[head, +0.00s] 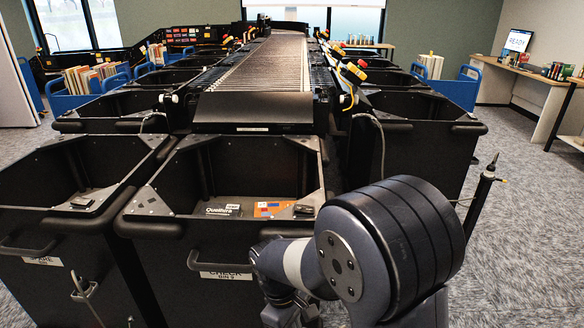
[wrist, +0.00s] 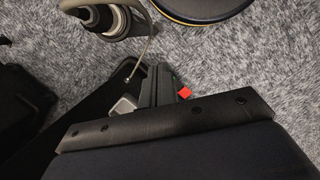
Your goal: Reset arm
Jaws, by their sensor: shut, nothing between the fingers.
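My arm is folded low at the front right of the head view, its large grey joint covering part of the scene. In the wrist view my gripper (wrist: 160,82) points over the grey carpet, with its dark fingers together and nothing between them. A small red part shows beside the fingers. In the head view the gripper's fingers cannot be made out.
A black bin (head: 222,239) labelled CHECK stands close in front, with a few books or boxes (head: 272,209) inside. Another black bin (head: 40,222) stands left of it. The roller conveyor (head: 262,68) runs away behind, lined with more bins. Carpet (head: 530,215) is clear at the right.

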